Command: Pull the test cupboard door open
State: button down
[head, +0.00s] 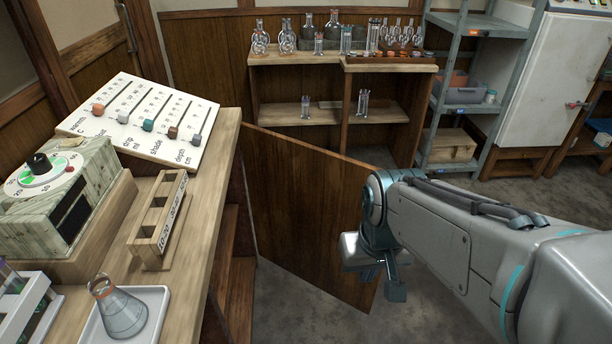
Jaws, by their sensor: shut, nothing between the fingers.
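The test cupboard door (305,210) is a brown wooden panel at the middle of the head view. It stands swung out from the far end of the left bench, wide open, its free edge towards the right. Behind its near side, part of the bench's open wooden cupboard front (238,275) shows. My gripper (388,285) is low by the door's free edge, shut and empty. My wrist covers part of that edge, and I cannot tell whether the gripper touches the door. No door handle shows.
The left bench (212,230) carries a slider board (140,118), a dial box (60,195), a wooden rack (160,220) and a flask (118,308) on a white tray. Shelves of glassware (395,62) stand behind the door. Grey floor (310,300) is clear below.

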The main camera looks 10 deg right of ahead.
aim_at(303, 196)
jog(key=u, duration=0.55)
jog(key=k, duration=1.15)
jog(key=z, duration=1.1)
jog(key=i, duration=1.65)
